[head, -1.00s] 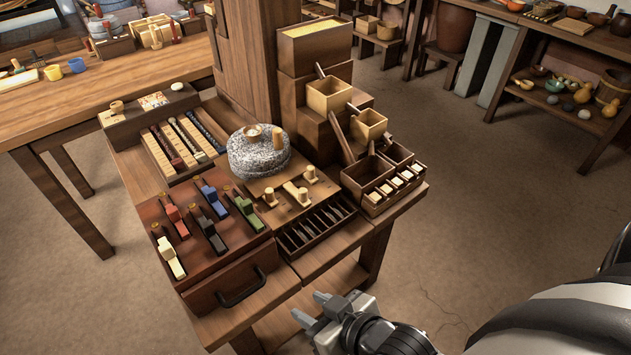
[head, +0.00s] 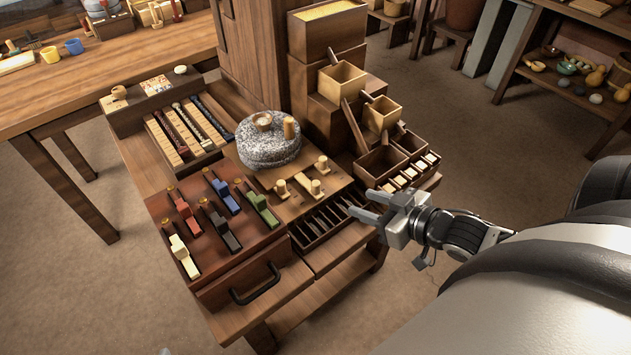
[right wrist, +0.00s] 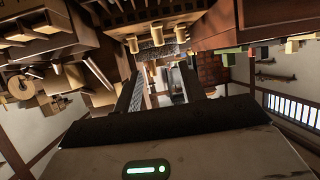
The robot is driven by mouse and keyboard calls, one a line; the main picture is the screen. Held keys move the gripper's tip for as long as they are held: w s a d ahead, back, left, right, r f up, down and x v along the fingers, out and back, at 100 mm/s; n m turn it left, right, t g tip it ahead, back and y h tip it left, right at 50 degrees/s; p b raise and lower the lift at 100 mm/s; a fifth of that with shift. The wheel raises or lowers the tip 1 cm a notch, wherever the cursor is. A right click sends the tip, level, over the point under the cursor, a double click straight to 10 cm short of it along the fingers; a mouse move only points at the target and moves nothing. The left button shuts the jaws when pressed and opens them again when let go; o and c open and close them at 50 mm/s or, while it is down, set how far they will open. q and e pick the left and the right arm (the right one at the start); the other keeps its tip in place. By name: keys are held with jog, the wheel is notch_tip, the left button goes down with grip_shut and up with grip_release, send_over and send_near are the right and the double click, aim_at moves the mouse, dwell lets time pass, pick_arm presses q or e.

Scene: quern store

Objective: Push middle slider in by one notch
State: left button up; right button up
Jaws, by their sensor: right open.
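Three pale wooden pegs, two of them with small plates, stand on a flat board (head: 298,206) beside the grey stone quern (head: 262,147); one peg (head: 316,187) stands between the others. Pale pegs (right wrist: 156,40) also show at the top of the right wrist view. A red-brown box (head: 207,262) carries several coloured sliders, including a black one (head: 222,229). I cannot tell which set holds the middle slider. My right gripper (head: 361,203) is open and empty, near the slotted rack at the board's front right. My left gripper is not in view.
The slotted rack (head: 318,222) lies in front of the board. Stepped wooden bins (head: 384,158) rise behind my right gripper. A black handle (head: 256,287) juts from the red-brown box. A tray of strips (head: 178,148) lies at the back left. Open floor lies right of the stand.

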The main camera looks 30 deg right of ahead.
aim_at(319, 186)
jog(key=b+x, duration=0.1)
jog(key=x, duration=0.7)
jog(key=b+x, duration=0.2)
jog(key=x, duration=0.5)
jog(key=shift+w, duration=0.5)
jog(key=shift+c, duration=0.3)
